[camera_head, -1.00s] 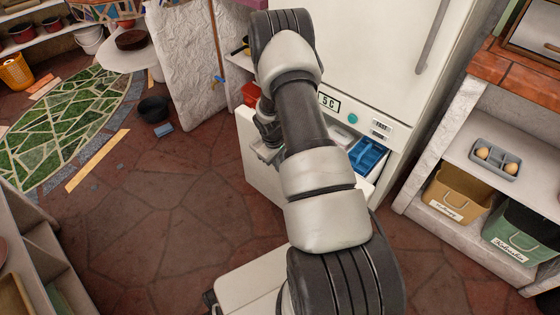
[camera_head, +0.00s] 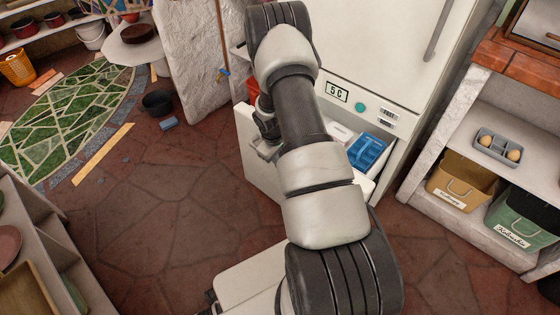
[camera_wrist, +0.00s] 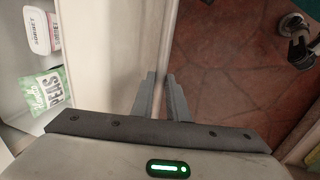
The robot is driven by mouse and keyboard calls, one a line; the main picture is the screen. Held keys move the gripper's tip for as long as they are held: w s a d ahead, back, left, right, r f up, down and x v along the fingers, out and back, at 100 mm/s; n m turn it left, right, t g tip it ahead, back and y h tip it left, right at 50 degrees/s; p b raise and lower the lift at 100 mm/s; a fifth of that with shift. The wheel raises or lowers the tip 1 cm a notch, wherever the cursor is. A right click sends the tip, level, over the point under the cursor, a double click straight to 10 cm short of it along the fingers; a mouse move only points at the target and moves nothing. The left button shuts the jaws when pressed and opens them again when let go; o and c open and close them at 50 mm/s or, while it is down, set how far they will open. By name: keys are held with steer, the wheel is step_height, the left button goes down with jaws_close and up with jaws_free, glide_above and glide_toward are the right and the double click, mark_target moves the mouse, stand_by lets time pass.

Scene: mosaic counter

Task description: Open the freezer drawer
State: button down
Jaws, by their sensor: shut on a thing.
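The white freezer drawer (camera_head: 258,178) at the bottom of the fridge stands pulled out, with its front panel left of my arm in the head view. A blue divided tray (camera_head: 367,151) shows inside it. In the wrist view the drawer front (camera_wrist: 115,50) runs along the left of my fingers, with a sorbet tub (camera_wrist: 37,30) and a green bag of peas (camera_wrist: 45,92) behind it. My gripper (camera_wrist: 160,95) is shut on the thin drawer handle (camera_wrist: 166,45) at the panel's outer side. In the head view my arm hides part of the drawer and handle.
The white fridge body (camera_head: 385,45) stands behind the drawer. A shelf unit (camera_head: 440,130) with a tan bin (camera_head: 460,183) and a green bin (camera_head: 515,218) is at the right. The stone floor (camera_head: 150,220) left of the drawer is clear.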

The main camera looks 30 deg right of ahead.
steer(key=c, duration=1.7)
jaws_free()
steer(key=shift+r, duration=0.1)
steer(key=a+r+p, duration=0.1)
steer(key=r, duration=0.4)
steer(key=a+r+p, duration=0.1)
steer(key=r+p, duration=0.1)
steer(key=r, duration=0.4)
steer(key=s+a+r+p, duration=0.1)
steer(key=r, duration=0.5)
steer(key=shift+s+a, duration=0.1)
steer(key=shift+a, duration=0.05)
